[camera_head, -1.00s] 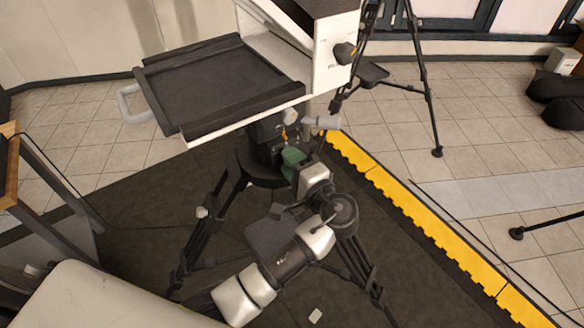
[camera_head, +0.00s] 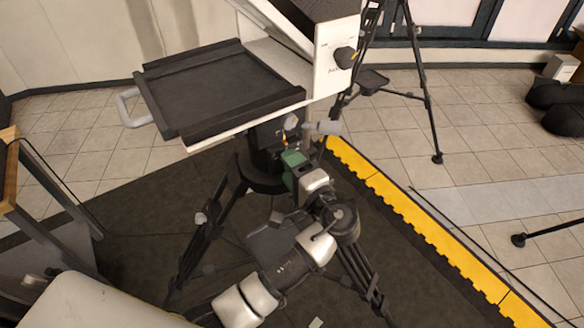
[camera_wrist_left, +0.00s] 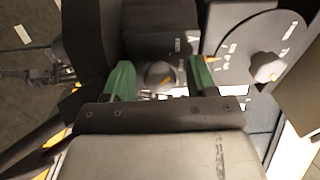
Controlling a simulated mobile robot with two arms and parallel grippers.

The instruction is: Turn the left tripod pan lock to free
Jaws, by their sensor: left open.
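The left tripod (camera_head: 212,222) stands in front of me, dark and spread-legged, with a black head (camera_head: 264,160) under the prompter. My left gripper (camera_head: 293,172), with green fingers, is open close to the near right side of this head. In the left wrist view, the gripper (camera_wrist_left: 161,80) has its fingers apart. A small grey knob (camera_wrist_left: 157,74) with an orange pointer shows in the gap between them, in front of a dark block. I cannot tell whether the fingers touch it. A second grey knob (camera_wrist_left: 268,68) sits on a marked disc to the right. My right gripper is not in view.
The prompter tray (camera_head: 215,90) overhangs the tripod head, with a white side panel (camera_head: 336,55) bearing a black knob. A grey handle (camera_head: 322,127) sticks out above my gripper. Another tripod (camera_head: 420,95) stands behind. Yellow edging (camera_head: 400,205) borders the dark mat (camera_head: 130,240).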

